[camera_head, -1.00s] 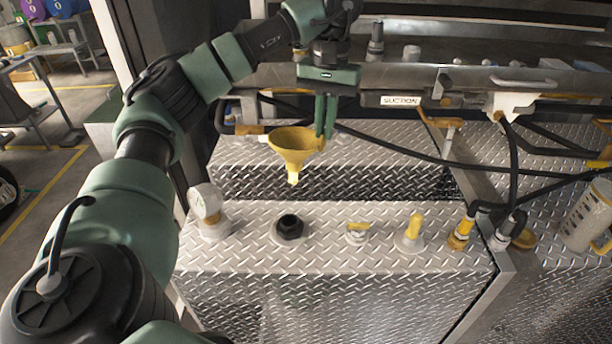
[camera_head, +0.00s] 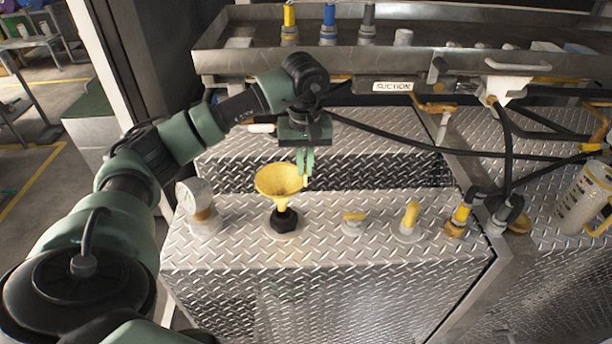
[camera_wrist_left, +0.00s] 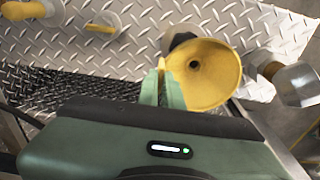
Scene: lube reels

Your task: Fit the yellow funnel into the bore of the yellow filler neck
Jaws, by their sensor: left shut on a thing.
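The yellow funnel (camera_head: 280,182) is upright, its wide mouth up. It also shows in the left wrist view (camera_wrist_left: 213,75). My left gripper (camera_head: 305,180) is shut on the right side of its rim, and the fingers show in the left wrist view (camera_wrist_left: 167,88). The spout points down at a black hexagonal neck (camera_head: 284,222) on the diamond-plate box. The spout's tip is at or just above this neck; I cannot tell whether it is inside. The bore is hidden by the funnel. This neck looks black, not yellow. My right gripper is not in view.
To the right are a small yellow-handled cap (camera_head: 354,220), a yellow-topped fitting (camera_head: 409,220) and a yellow-black hose coupling (camera_head: 460,215). A metal tray (camera_head: 440,62) and a black hose (camera_head: 400,148) lie behind.

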